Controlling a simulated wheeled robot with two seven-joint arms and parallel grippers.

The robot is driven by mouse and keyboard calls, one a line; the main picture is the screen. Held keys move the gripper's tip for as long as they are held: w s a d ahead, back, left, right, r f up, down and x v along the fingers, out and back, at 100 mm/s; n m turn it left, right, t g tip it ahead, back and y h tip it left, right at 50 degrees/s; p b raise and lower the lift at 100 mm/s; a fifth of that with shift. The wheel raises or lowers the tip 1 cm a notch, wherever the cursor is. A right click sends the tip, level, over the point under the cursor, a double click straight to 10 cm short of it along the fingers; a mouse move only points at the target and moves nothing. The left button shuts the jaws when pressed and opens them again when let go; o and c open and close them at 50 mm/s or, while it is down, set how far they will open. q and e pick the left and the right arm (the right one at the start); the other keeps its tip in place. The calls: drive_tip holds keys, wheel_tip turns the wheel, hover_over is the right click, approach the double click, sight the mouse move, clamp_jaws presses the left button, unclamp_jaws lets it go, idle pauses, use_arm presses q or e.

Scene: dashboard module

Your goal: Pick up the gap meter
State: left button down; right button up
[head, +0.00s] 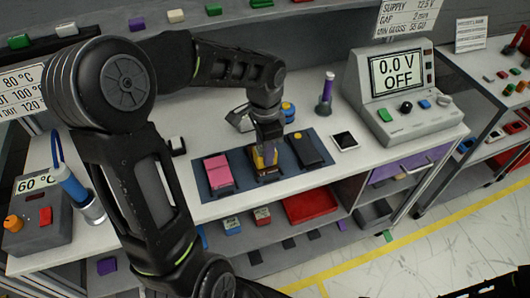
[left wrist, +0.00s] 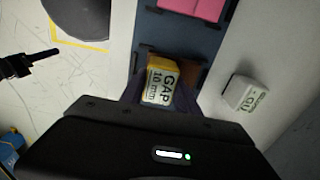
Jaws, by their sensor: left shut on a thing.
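The gap meter is a small yellow block with a white label reading "GAP 10 mm" in the left wrist view (left wrist: 162,82). In the head view its yellow body (head: 262,160) shows in the middle of a dark blue mat (head: 236,160), partly hidden by my gripper. My left gripper (head: 268,148) points down over the mat and is shut on the gap meter, with a finger on each side of it in the left wrist view (left wrist: 160,92). I cannot tell whether the meter touches the mat. My right gripper is not in view.
A pink block (head: 217,171) lies left of the meter on the mat, and a dark device (head: 308,149) lies right. A small white box (left wrist: 245,93) is nearby.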

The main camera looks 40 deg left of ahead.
use_arm(q)
wheel_tip(320, 180, up, 10)
drive_tip(key=shift+r+b, duration=0.1)
drive_tip(key=shift+b, duration=0.45)
idle(0.7)
